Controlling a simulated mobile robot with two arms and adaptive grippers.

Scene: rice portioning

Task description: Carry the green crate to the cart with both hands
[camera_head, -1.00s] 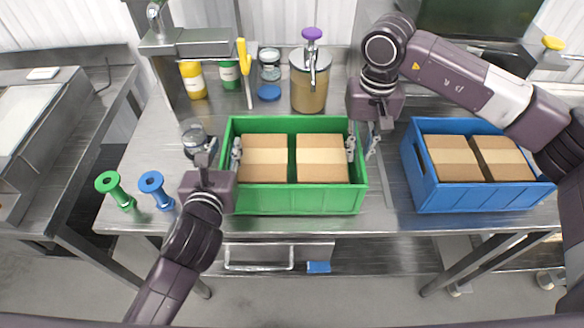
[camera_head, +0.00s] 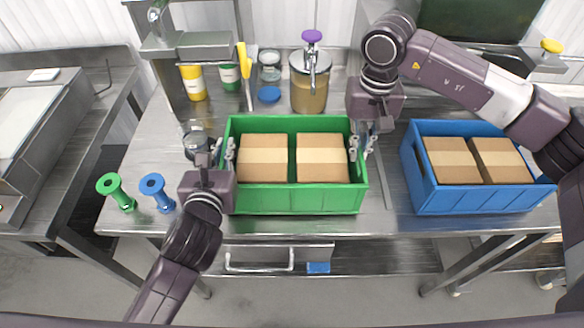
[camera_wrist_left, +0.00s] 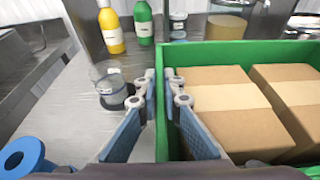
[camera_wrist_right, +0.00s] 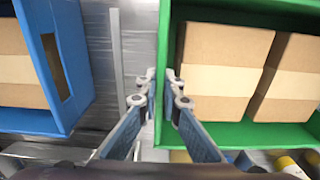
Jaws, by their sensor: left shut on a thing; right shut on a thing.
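The green crate (camera_head: 300,200) stands on the steel table and holds two cardboard boxes with tan bands, a left box (camera_head: 262,158) and a right box (camera_head: 321,158). My left gripper (camera_head: 225,150) is shut on the crate's left wall, one finger outside and one inside; the wall also shows in the left wrist view (camera_wrist_left: 165,110). My right gripper (camera_head: 360,142) is shut on the crate's right wall in the same way; that wall shows in the right wrist view (camera_wrist_right: 166,60). The crate looks level. I cannot make out a cart.
A blue crate (camera_head: 480,200) with two boxes stands to the right, a narrow gap away. A green spool (camera_head: 117,192) and a blue spool (camera_head: 156,192) stand at the left. A dispenser jar (camera_head: 309,85) and bottles stand behind. A glass cup (camera_wrist_left: 113,90) is close to my left gripper.

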